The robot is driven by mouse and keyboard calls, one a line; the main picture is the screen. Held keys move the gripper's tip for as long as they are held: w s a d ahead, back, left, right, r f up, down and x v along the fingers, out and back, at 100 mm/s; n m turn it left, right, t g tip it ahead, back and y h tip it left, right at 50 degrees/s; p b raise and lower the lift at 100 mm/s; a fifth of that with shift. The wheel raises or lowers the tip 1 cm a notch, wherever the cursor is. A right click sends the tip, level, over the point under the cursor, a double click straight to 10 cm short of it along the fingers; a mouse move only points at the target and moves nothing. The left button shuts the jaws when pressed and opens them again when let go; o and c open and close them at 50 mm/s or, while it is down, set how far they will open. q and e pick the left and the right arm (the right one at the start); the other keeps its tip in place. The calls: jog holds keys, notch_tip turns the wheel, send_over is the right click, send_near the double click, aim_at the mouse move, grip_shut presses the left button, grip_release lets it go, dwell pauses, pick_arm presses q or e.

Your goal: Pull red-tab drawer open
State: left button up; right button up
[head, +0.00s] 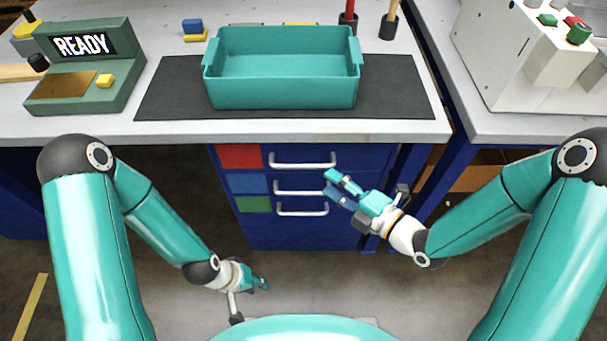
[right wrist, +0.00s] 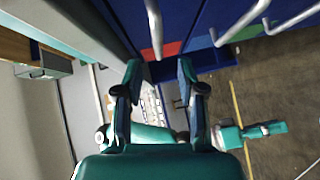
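The red-tab drawer is the top one of three in the blue cabinet under the bench; its red tab (head: 240,157) is at the left and its silver bar handle (head: 303,165) at the middle. It looks shut, flush with the drawers below. My right gripper (head: 336,187) is open and empty, just right of and slightly below that handle. In the right wrist view, the right gripper (right wrist: 159,68) has its fingers apart, with a silver handle (right wrist: 153,28) ahead between their tips. My left gripper (head: 264,285) hangs low before the cabinet; its finger opening is unclear.
The blue-tab handle (head: 298,189) and green-tab handle (head: 302,211) sit close below. A teal bin (head: 284,97) stands on a dark mat (head: 165,90) above. A green READY box (head: 85,60) is at the left. Floor before the cabinet is clear.

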aim_at(304, 164)
jog(key=shift+b+x, duration=0.4)
jog(key=shift+x, duration=4.15)
pick_arm(q)
notch_tip(304, 164, down, 2)
pick_arm(e)
jog(key=shift+r, duration=0.15)
grip_shut()
